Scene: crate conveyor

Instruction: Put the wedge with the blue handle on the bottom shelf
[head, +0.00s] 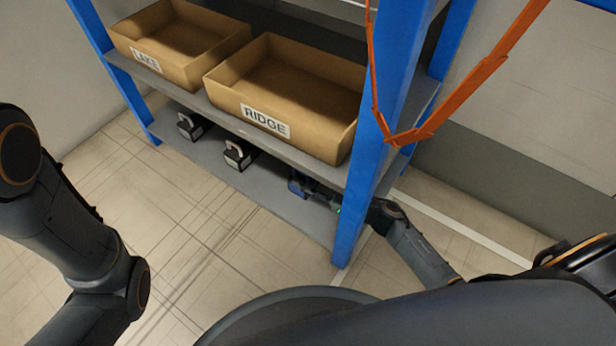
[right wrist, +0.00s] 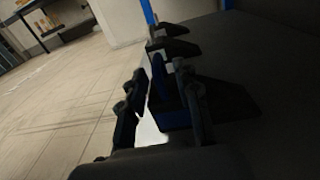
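The wedge with the blue handle (head: 298,186) is at the right end of the bottom shelf (head: 235,186), under the box marked RIDGE, and appears to rest on it. In the right wrist view the wedge (right wrist: 232,100) is dark blue, its upright handle between my fingers. My right gripper (head: 322,196) reaches in past the blue post. In the right wrist view its fingers (right wrist: 160,85) stand apart on either side of the handle, with a gap visible. The fingertips are dark and partly hard to see. Of my left arm only links show; its gripper is out of view.
Two dark wedges with pale faces, one farther left (head: 188,126) and one nearer (head: 238,154), stand on the bottom shelf. Boxes marked LAKE (head: 146,60) and RIDGE (head: 265,121) sit on the shelf above. A blue post (head: 352,215) stands close to my right arm.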

